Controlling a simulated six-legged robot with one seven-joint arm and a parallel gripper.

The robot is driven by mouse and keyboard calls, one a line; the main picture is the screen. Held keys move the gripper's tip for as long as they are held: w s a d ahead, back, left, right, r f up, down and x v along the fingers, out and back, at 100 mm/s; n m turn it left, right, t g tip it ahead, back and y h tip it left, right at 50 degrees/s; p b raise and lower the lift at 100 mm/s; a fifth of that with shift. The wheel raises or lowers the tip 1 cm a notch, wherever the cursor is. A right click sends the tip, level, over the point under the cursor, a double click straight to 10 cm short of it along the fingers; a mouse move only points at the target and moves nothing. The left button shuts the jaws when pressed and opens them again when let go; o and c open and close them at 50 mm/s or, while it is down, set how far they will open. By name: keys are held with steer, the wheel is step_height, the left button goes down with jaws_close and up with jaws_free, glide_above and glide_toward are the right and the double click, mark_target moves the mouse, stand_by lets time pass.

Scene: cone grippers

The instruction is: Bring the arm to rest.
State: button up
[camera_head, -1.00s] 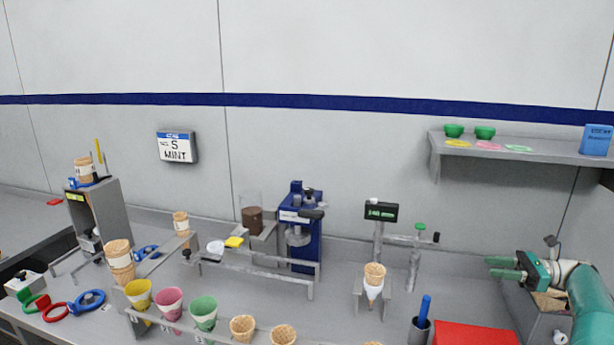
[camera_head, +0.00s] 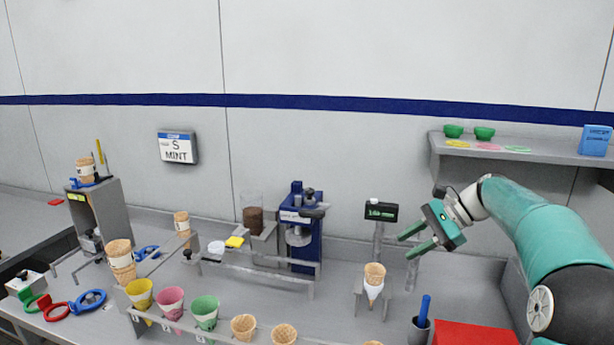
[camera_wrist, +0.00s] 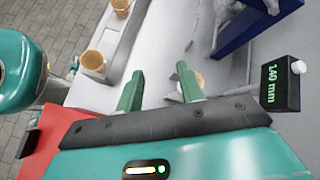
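My gripper (camera_head: 416,243) is on the right in the head view, raised above the counter, with its two green fingers spread apart and nothing between them. In the wrist view my gripper (camera_wrist: 160,88) also shows its fingers apart. A waffle cone in a white sleeve (camera_head: 374,281) stands in a small holder, below and left of my gripper in the head view. In the wrist view this cone (camera_wrist: 199,80) is partly hidden behind the right finger.
A display on a post (camera_head: 381,211) stands just left of my gripper. A red box (camera_head: 475,334) and a dark cup with a blue handle (camera_head: 420,325) are below the arm. A rack of cones (camera_head: 204,310) runs along the front. A shelf (camera_head: 530,153) is behind.

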steer(key=s+a+r+n+t+h, duration=0.1)
steer(key=s+a+n+h, duration=0.3)
steer(key=s, duration=0.5)
steer(key=s+a+n+h, duration=0.3)
steer(key=s+a, duration=0.2)
steer(key=s, duration=0.3)
steer(key=s+f+n+t+h, duration=0.1)
steer(key=s+f+n, duration=0.2)
steer(key=s, duration=0.5)
steer(key=s+f+n+t+h, duration=0.2)
steer(key=s+f+n, duration=0.1)
steer(key=s, duration=0.4)
steer(key=shift+s+d+n, duration=0.2)
steer(key=shift+s+n, duration=0.15)
steer(key=shift+n, duration=0.45)
